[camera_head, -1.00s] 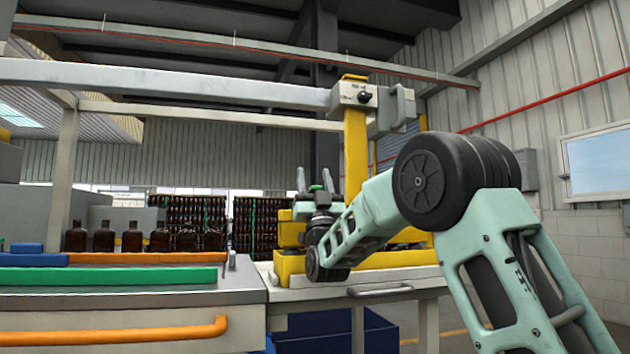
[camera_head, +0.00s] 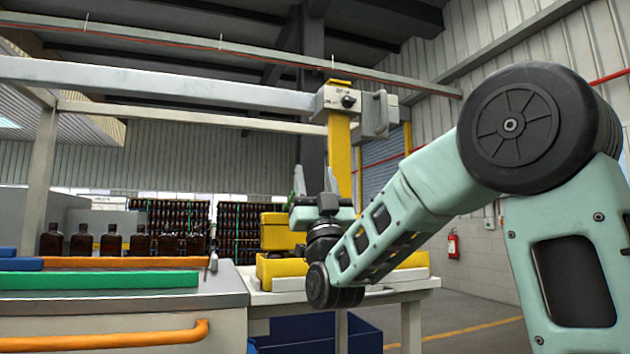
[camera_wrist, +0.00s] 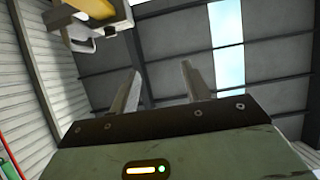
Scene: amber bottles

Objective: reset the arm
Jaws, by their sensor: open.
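My gripper (camera_head: 315,182) is raised in front of the yellow post in the head view, with its fingers pointing up. In the wrist view my gripper (camera_wrist: 157,88) shows two fingers spread apart with nothing between them. My arm folds from the large black joint at the right down to the wrist at the centre. Several amber bottles (camera_head: 112,242) stand upright in a row at the left, well apart from my gripper.
A workbench (camera_head: 120,305) with green, orange and blue bars fills the lower left. A white table (camera_head: 400,290) carries a yellow crate (camera_head: 283,268) close behind my wrist. A yellow post (camera_head: 340,155) with a control box stands behind my gripper. Dark crates (camera_head: 237,225) are stacked at the back.

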